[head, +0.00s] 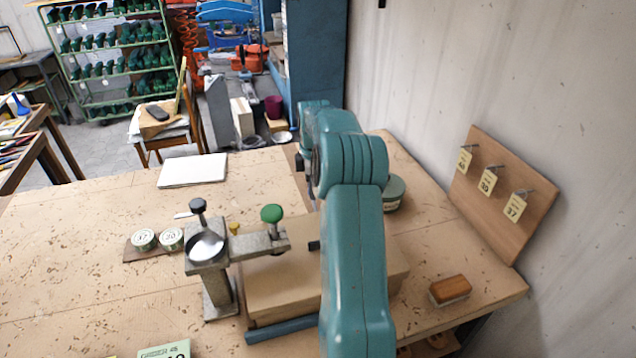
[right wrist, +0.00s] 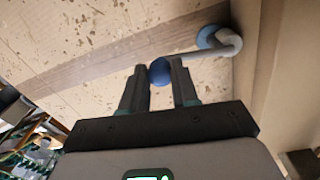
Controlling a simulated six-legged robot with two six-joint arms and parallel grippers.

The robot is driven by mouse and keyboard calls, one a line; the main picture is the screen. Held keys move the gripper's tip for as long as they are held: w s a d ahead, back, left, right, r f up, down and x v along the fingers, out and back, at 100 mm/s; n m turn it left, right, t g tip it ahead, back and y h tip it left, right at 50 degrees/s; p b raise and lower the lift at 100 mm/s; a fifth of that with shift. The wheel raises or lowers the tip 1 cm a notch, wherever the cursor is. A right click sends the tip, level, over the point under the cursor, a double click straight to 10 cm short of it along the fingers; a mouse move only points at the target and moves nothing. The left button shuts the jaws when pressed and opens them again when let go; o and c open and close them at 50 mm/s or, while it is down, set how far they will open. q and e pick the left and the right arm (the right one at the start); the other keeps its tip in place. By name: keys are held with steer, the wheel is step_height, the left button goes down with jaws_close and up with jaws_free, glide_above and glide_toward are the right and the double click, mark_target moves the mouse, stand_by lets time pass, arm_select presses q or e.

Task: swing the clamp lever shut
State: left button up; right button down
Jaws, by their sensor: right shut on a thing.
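The clamp lever (right wrist: 205,53) shows in the right wrist view as a light grey rod. It has a bent end by a blue pivot at the right, and a blue ball knob (right wrist: 160,74) at its other end. My right gripper (right wrist: 159,68) is shut on the blue knob, one finger on each side of it. In the head view my teal right arm hides that gripper and the lever. A wooden block (head: 280,285) lies on the bench with a blue bar (head: 283,329) along its front edge. My left gripper is not in view.
A metal stand with a round dish (head: 205,246) and a green-knobbed arm (head: 271,214) stands left of the block. Round tins (head: 144,239), a white pad (head: 192,170), a wooden brush (head: 450,290) and a tag board (head: 500,195) are around. The left of the bench (head: 70,290) is mostly clear.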

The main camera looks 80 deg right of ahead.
steer(key=shift+w+a+f+n, duration=0.1)
steer(key=shift+w+a+n, duration=0.3)
steer(key=shift+n, duration=0.5)
steer(key=shift+w, duration=0.15)
steer(key=c, duration=0.8)
jaws_free()
steer(key=shift+c, duration=0.2)
steer(key=shift+d, duration=0.1)
steer(key=shift+r, duration=0.6)
step_height(320, 180, up, 15)
steer(key=p, duration=0.1)
steer(key=shift+a+p, duration=0.35)
